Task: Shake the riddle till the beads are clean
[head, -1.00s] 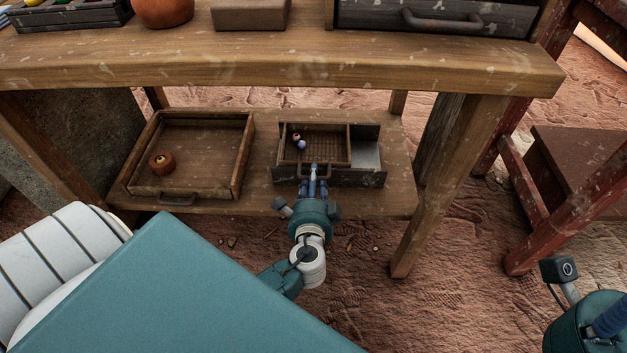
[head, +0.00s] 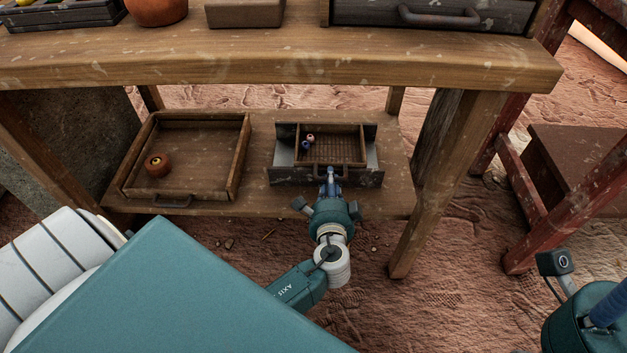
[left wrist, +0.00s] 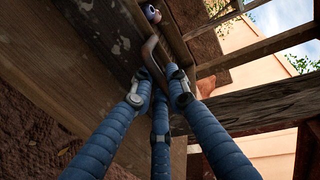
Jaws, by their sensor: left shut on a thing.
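The riddle (head: 343,148), a small wooden sieve box with a dark mesh floor, sits in a dark metal-walled trough (head: 290,176) on the lower shelf. A pinkish bead (head: 311,138) and a blue bead (head: 306,145) lie together at its left end. My left gripper (head: 330,176) is shut on the riddle's handle at the front. In the left wrist view the fingers close around the curved handle (left wrist: 152,56), and one bead (left wrist: 152,13) shows near the top edge. My right gripper (head: 606,310) is partly in view at lower right, its fingertips unclear.
The table top (head: 280,68) overhangs the shelf, and a table leg (head: 445,185) stands to the right. A red wooden frame (head: 560,215) is farther right.

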